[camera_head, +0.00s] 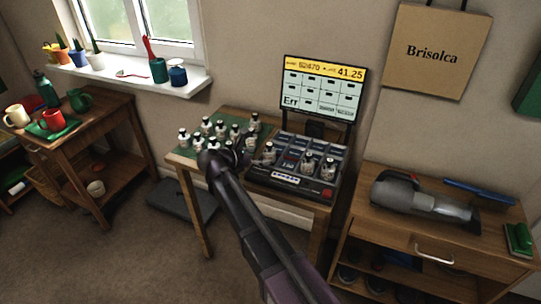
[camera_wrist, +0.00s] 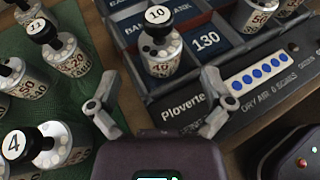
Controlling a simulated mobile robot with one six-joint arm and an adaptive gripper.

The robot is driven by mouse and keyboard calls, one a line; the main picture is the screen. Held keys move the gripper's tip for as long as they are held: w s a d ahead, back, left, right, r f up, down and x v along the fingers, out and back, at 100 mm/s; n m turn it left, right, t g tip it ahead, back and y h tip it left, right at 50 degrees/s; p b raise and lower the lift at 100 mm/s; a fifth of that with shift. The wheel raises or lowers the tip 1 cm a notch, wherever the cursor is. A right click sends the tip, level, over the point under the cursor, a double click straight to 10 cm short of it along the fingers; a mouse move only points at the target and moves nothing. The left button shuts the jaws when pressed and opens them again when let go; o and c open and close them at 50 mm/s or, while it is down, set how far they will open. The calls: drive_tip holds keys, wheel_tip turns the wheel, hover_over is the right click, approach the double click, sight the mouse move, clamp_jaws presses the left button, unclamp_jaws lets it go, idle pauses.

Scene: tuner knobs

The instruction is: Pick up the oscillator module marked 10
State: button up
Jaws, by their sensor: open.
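The oscillator module marked 10 (camera_wrist: 158,55) is a grey-white cylinder with a black knob and a white top disc. In the wrist view it stands upright at the left edge of the console (camera_wrist: 235,85), left of a blue slot reading 130. My gripper (camera_wrist: 159,90) is open and empty, its two fingers spread on the near side of the module, not around it. In the head view my gripper (camera_head: 240,152) is at the left side of the console (camera_head: 285,181), partly hidden by my arm.
Several similar modules, including one marked 4 (camera_wrist: 45,148) and one marked 11 (camera_wrist: 60,50), stand on the green mat (camera_wrist: 110,65) at left. More modules (camera_head: 308,163) stand on the console's right. A display screen (camera_head: 323,92) rises behind it.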

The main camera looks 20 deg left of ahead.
sight(267, 146)
drive_tip(key=shift+b+x, duration=0.7)
drive_tip(key=shift+x, duration=1.65)
drive_tip(key=shift+r, duration=0.1)
drive_tip(key=c, duration=1.3)
drive_tip(key=shift+r, duration=0.2)
wheel_tip(267, 146, up, 3)
drive_tip(key=p, duration=0.3)
drive_tip(key=shift+r+p, duration=0.2)
drive_tip(key=shift+p, duration=0.2)
drive_tip(key=s+a, duration=0.2)
drive_tip(key=s, duration=0.2)
drive_tip(key=s+a+r, duration=0.1)
drive_tip(key=s+a, duration=0.2)
drive_tip(key=s, duration=0.2)
drive_tip(key=s+a+p, duration=0.1)
drive_tip(key=s+a, duration=0.1)
drive_tip(key=s, duration=0.3)
drive_tip(key=shift+a+r, duration=0.2)
drive_tip(key=shift+a, duration=0.15)
